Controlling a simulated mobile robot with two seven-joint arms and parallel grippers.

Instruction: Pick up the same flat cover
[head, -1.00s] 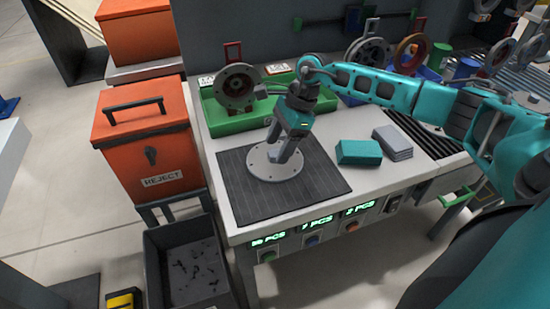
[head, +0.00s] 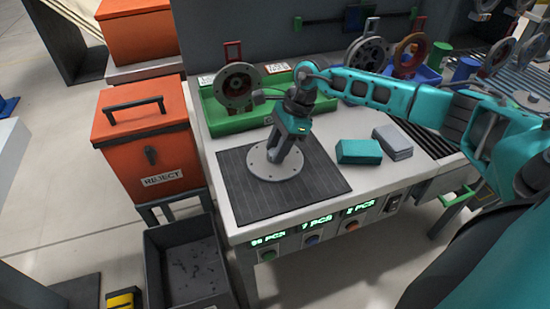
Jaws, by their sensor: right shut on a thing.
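The flat cover (head: 262,168) is a light grey round disc with small holes around its rim. It lies flat on the dark ribbed mat (head: 325,183), or so close above it that I see no gap. My right gripper (head: 276,155) points down at the middle of the disc and is shut on it. The fingers hide the disc's centre. My left gripper is not in view.
A green tray (head: 222,124) with a round flanged part (head: 237,84) stands behind the mat. A teal block (head: 358,151) and a grey block (head: 393,141) lie to the right. The orange reject box (head: 148,140) stands at left, above a dark open bin (head: 160,268).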

